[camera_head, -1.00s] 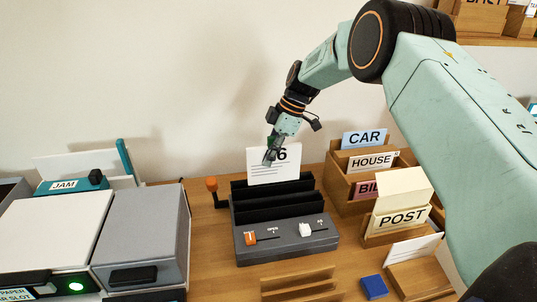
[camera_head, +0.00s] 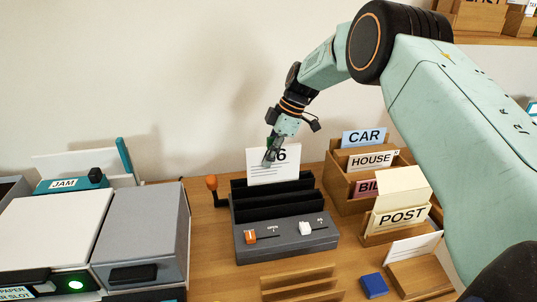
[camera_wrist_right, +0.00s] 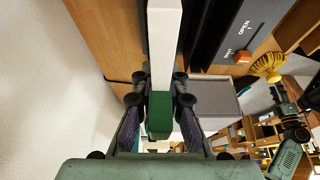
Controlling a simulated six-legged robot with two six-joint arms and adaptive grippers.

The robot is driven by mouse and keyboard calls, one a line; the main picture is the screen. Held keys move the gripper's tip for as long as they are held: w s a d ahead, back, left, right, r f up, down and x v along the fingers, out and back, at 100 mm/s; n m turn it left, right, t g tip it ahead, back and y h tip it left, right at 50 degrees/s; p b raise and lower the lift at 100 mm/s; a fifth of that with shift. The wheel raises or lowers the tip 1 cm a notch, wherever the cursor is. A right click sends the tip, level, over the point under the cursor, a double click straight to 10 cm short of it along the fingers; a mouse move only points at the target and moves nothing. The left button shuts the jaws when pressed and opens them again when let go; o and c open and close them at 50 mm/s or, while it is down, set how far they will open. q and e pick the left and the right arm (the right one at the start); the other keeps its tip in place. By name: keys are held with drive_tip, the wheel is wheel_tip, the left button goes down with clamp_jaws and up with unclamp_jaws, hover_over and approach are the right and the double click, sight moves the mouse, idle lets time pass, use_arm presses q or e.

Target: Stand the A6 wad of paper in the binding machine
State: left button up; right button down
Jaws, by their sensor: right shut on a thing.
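My right gripper (camera_head: 270,157) is shut on the wad from above. In the right wrist view, the wad (camera_wrist_right: 163,40) shows edge-on with a green part (camera_wrist_right: 159,112) between the fingers. My left gripper is not in view.
An orange-knobbed lever (camera_head: 212,184) is at the machine's left. Wooden sorters with CAR (camera_head: 364,138), HOUSE and POST (camera_head: 402,216) cards stand to the right. A grey box (camera_head: 140,235) and printer-like unit are left. A blue block (camera_head: 374,285) lies in front.

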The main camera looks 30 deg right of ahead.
sight(273, 137)
drive_tip(key=shift+f+b, duration=1.6)
drive_tip(key=shift+f, duration=0.95)
drive_tip(key=c, duration=1.3)
unclamp_jaws()
drive_tip(key=o, duration=0.5)
drive_tip(key=shift+r, duration=0.15)
drive_tip(key=shift+r+p, duration=2.65)
drive_tip(key=shift+r, duration=1.25)
